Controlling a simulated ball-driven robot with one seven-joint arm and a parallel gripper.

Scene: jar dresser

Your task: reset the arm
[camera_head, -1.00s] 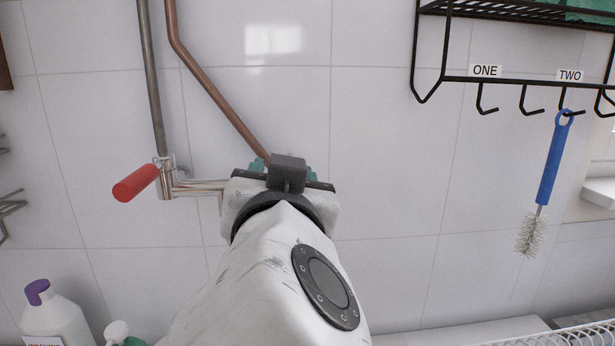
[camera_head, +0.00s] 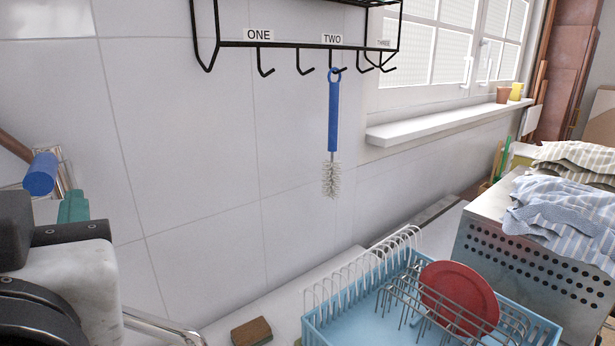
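My gripper (camera_head: 73,206) is at the left edge of the head view, in front of the white tiled wall. Only a teal finger part and the dark camera block show beside the white wrist of my arm. The rest is cut off or hidden, so I cannot tell whether it is open or shut. A blue tap handle (camera_head: 40,174) shows just behind and above the gripper; whether they touch is unclear.
A blue brush (camera_head: 333,115) hangs from the black hook rack (camera_head: 300,45) under label TWO. Below are a blue dish rack (camera_head: 375,325) with a red plate (camera_head: 459,298), a brown sponge (camera_head: 251,332) and a metal box (camera_head: 540,255) with cloths. A windowsill (camera_head: 440,122) juts out.

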